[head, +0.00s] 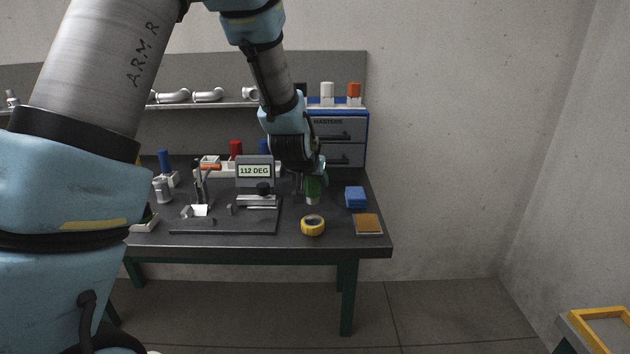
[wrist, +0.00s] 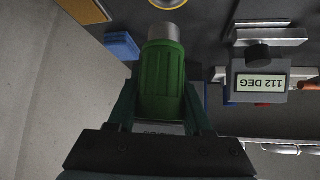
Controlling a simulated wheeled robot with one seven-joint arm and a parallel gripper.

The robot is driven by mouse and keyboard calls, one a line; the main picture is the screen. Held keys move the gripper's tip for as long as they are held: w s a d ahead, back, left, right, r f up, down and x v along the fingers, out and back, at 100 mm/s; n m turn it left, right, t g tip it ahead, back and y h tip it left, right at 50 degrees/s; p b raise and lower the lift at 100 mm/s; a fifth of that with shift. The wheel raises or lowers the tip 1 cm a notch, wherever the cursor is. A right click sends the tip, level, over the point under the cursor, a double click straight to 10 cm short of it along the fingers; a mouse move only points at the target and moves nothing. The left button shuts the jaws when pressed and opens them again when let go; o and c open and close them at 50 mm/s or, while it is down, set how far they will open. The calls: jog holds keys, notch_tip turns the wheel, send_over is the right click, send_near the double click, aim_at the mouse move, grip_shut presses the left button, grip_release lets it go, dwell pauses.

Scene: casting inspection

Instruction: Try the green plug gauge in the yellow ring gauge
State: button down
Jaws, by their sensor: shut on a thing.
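The green plug gauge (head: 313,188) has a ribbed green handle and a pale metal end. My gripper (head: 312,178) is shut on its handle and holds it upright, metal end down, over the right part of the bench. In the wrist view the green plug gauge (wrist: 163,75) sits between my gripper's fingers (wrist: 160,100). The yellow ring gauge (head: 313,225) lies on the bench top, nearer the front edge than the plug and apart from it, with its dark bore facing up.
A fixture with a "112 DEG" display (head: 255,170) stands left of the plug. A blue block (head: 356,197) and a tan-topped pad (head: 367,224) lie to the right. Red and blue-handled gauges stand behind. A drawer cabinet (head: 338,137) is at the back right.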

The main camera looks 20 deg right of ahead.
jog(key=shift+f+b, duration=1.8)
jog(key=shift+f, duration=0.6)
jog(key=c, duration=0.9)
grip_release()
jog(key=shift+c, duration=0.2)
grip_shut()
